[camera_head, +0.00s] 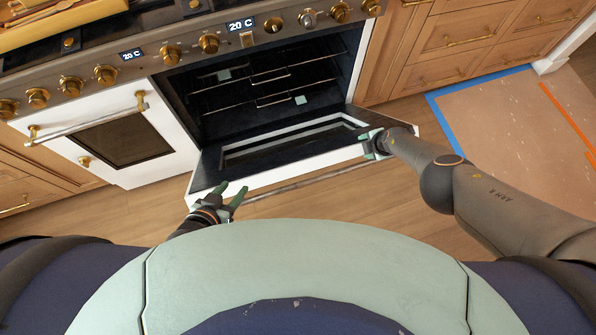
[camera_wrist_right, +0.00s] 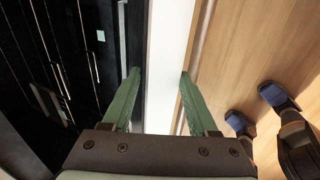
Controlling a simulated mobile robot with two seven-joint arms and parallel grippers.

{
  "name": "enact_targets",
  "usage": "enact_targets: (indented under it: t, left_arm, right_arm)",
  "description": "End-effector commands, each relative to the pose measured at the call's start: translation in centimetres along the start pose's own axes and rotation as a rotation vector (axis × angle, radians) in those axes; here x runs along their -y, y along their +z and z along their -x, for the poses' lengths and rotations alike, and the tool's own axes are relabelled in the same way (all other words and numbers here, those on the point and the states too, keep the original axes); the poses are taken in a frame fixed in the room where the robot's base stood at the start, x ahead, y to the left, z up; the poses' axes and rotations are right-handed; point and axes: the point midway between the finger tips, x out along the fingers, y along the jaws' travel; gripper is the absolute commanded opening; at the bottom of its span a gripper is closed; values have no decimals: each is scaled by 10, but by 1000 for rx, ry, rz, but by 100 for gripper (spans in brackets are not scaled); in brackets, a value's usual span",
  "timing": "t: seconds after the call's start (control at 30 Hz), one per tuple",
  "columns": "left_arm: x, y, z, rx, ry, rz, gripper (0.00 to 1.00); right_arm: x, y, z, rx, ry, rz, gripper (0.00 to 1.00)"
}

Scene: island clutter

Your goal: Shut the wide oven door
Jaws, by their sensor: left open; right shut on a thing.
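The wide oven door (camera_head: 258,177) hangs folded down, open, in front of the dark oven cavity (camera_head: 255,95) in the head view. It has a white edge, a dark inner face with a window, and a long bar handle (camera_head: 300,184) on its front side. My right gripper (camera_head: 371,144) is shut on the door's edge near its right corner. In the right wrist view its green fingers (camera_wrist_right: 159,74) stand either side of the white door edge (camera_wrist_right: 167,45). My left gripper (camera_head: 232,189) is open at the door's left front corner, near the handle's end; whether it touches is unclear.
A smaller white oven door (camera_head: 160,152) on the left is shut. Brass knobs (camera_head: 209,43) line the panel above. Wooden drawers (camera_head: 455,42) stand at the right. A taped floor sheet (camera_head: 510,125) lies at the right. Wooden floor (camera_head: 130,212) is clear in front.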

Motion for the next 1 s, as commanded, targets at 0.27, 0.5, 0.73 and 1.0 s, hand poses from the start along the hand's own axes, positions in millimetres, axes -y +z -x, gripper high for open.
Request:
enact_targets:
  t: [0.27,0.5,0.73,1.0]
  left_arm:
    - [0,1,-1,0,0,0,50]
    - [0,1,-1,0,0,0,50]
    - [0,2,-2,0,0,0,50]
    - [0,7,-6,0,0,0,50]
  right_arm:
    - [-22,-5,6,-5,-22,4,4]
    - [-23,-5,7,-4,-31,3,4]
    - [-24,-5,7,-4,-34,3,4]
    - [-42,-5,10,-6,-64,4,4]
